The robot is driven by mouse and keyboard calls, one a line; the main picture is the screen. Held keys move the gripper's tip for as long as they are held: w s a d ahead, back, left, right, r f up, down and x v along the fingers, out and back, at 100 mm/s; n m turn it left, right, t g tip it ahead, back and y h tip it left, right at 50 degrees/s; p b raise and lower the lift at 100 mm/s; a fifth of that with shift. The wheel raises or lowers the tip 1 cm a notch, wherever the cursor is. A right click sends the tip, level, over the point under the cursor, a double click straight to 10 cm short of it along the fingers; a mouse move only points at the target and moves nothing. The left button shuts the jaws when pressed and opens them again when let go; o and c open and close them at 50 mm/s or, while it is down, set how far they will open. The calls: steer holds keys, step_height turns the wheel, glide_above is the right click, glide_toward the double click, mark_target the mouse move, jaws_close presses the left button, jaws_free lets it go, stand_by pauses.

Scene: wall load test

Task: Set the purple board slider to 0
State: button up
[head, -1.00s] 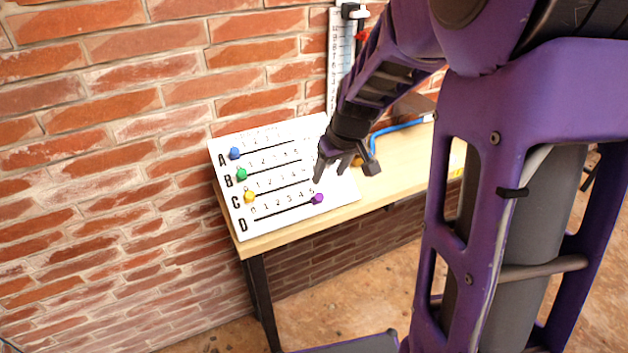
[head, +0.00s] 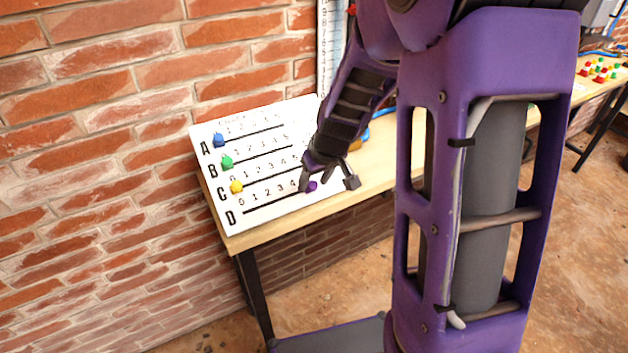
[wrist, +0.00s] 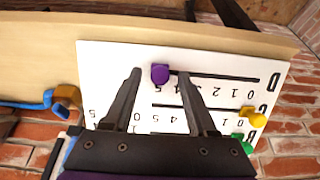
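The purple slider knob (head: 312,186) is on row D of the white board (head: 262,205), at the right end of its slot near the 5. It also shows in the wrist view (wrist: 160,73), at the 5 end of the slot. My gripper (head: 328,184) is low over the board's right part, close to the purple knob. In the wrist view my gripper (wrist: 158,74) is open, with the knob between the two finger lines near their tips. I cannot tell whether either finger touches it. Row D's 0 end lies at the left in the head view.
Blue (head: 218,140), green (head: 227,162) and yellow (head: 236,187) knobs sit at the 0 ends of rows A, B and C. A blue and orange object (wrist: 62,97) lies beside the board.

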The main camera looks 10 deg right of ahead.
jaws_close()
stand_by(1.2)
